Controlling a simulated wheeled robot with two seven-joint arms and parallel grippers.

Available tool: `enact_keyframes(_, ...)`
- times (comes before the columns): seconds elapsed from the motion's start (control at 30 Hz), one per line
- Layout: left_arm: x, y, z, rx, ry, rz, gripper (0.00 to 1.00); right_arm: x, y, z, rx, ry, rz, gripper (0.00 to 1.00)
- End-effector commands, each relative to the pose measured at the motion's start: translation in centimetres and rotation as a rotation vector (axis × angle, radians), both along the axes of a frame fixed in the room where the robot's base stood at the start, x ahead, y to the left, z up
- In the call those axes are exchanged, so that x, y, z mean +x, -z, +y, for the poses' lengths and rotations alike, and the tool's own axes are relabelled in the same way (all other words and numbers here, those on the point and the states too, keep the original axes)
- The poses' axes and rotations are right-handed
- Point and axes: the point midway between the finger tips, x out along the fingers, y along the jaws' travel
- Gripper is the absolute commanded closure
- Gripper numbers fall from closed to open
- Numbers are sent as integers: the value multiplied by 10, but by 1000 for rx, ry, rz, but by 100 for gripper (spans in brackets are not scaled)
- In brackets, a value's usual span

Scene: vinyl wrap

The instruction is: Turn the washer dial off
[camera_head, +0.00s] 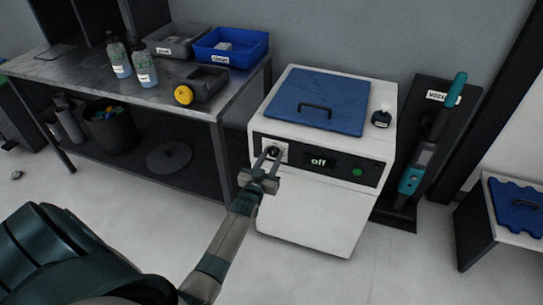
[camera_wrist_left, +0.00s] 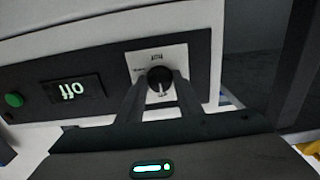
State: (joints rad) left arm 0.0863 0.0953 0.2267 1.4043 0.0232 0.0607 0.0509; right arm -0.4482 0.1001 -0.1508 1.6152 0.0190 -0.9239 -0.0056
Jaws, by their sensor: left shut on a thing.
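The white washer (camera_head: 315,218) stands in the middle of the head view, with a blue lid on top. Its black front panel has a display (camera_head: 319,162) reading "off" and a green button (camera_head: 357,172). The dial (camera_wrist_left: 159,77) is a round black knob with a light pointer mark, on a pale plate at the panel's left end. My left gripper (camera_head: 267,160) reaches the dial from the front, its fingers on either side of the knob and shut on it. The wrist view shows the same display (camera_wrist_left: 73,90) upside down. My right gripper is not in view.
A metal table (camera_head: 80,72) with spray bottles (camera_head: 145,65), a blue bin (camera_head: 231,46) and a grey bin stands to the left. A vacuum (camera_head: 424,150) on a dark stand is right of the washer.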

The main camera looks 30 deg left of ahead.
Motion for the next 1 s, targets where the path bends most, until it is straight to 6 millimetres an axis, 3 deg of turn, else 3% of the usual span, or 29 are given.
enact_keyframes(0.43,0,1,0,-16,0,-3,90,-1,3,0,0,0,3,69)
enact_keyframes(0.47,0,1,0,-16,0,-3,65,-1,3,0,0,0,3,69)
enact_keyframes(0.53,0,1,0,-15,0,-3,49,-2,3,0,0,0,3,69)
enact_keyframes(1.0,-5,1,-1,-14,0,-2,49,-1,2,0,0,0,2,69)
